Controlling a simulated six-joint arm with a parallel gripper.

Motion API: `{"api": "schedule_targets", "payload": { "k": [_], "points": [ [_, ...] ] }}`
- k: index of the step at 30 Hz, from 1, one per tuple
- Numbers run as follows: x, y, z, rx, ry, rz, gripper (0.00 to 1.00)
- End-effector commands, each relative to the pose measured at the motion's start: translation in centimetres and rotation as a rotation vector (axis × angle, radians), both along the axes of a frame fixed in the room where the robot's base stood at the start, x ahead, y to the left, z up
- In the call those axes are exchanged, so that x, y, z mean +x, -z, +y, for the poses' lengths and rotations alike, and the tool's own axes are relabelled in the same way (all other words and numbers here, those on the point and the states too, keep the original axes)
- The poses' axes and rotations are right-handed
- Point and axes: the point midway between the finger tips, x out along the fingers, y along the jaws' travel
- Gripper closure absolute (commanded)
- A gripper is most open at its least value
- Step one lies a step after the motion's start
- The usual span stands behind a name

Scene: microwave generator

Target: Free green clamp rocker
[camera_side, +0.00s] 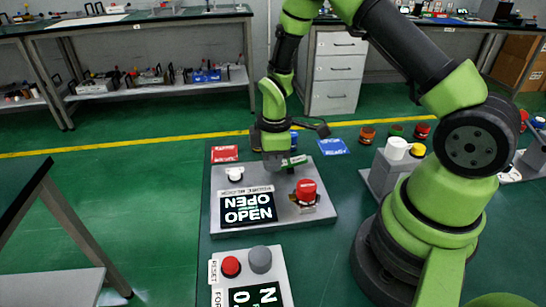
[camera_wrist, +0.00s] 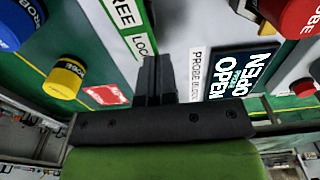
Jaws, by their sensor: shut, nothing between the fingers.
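My gripper (camera_side: 272,165) points down over the back part of a grey panel (camera_side: 318,208) in the side view. In the wrist view its two dark fingers (camera_wrist: 154,75) are shut together with nothing between them. A green-edged label strip reading FREE and LOCK (camera_wrist: 132,28) lies just beyond the fingertips; a small green label (camera_side: 294,160) shows right of the gripper in the side view. The rocker itself cannot be made out; the fingers may hide it. Whether the fingertips touch the panel cannot be told.
The panel carries a display reading OPEN (camera_side: 248,208), a white knob (camera_side: 235,174) and a red knob (camera_side: 306,190). A second panel (camera_side: 283,262) with red and grey buttons stands in front.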

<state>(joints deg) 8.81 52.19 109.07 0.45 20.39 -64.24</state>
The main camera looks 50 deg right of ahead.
Motion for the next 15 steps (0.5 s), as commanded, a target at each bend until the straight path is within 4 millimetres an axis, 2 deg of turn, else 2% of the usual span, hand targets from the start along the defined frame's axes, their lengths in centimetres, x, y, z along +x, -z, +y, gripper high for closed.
{"api": "schedule_targets", "payload": {
  "k": [15],
  "points": [
    [0.0, -1.5, 0.0, 0.000, 0.000, -0.003, 1.00]
  ]
}}
